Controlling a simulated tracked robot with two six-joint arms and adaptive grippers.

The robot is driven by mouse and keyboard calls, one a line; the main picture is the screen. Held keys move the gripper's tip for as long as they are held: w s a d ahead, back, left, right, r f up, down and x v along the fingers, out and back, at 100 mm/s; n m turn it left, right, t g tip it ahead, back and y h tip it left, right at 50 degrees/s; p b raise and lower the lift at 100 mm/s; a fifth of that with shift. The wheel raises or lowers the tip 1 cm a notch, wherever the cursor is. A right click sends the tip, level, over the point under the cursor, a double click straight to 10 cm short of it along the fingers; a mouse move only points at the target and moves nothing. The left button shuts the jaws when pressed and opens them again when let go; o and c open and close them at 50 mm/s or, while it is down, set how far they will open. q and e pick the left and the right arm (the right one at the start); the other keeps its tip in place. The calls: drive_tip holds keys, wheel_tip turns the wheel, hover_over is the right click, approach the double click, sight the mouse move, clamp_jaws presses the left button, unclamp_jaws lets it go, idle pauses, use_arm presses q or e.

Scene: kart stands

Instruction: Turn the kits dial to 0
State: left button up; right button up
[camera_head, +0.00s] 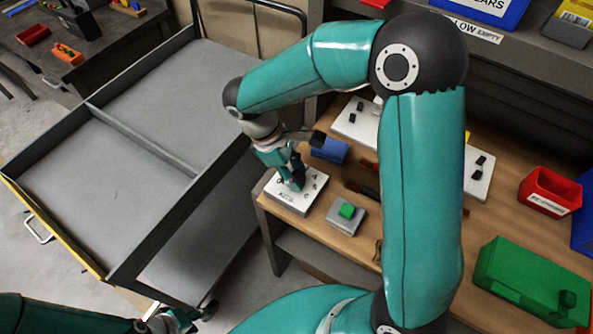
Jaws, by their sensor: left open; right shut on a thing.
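The kits dial is a white box (292,204) with printed marks on top, at the near left corner of the wooden bench. My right gripper (296,180) reaches down onto the top of the box and is shut on the dial's knob. The fingers hide most of the knob, so I cannot read which number it points to. My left gripper (190,319) is open and empty at the bottom edge, low beside the grey cart and away from the dial.
A grey cart (110,180) fills the left. A red bin (549,192) and a green case (530,281) stand at the right.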

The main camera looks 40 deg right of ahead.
drive_tip(key=shift+w+r+n, duration=0.1)
drive_tip(key=shift+w+n, duration=0.1)
drive_tip(key=shift+n, duration=0.1)
drive_tip(key=o, duration=1.1)
drive_tip(key=shift+s, duration=0.1)
drive_tip(key=v, duration=1.1)
drive_tip(key=shift+a+r, duration=0.3)
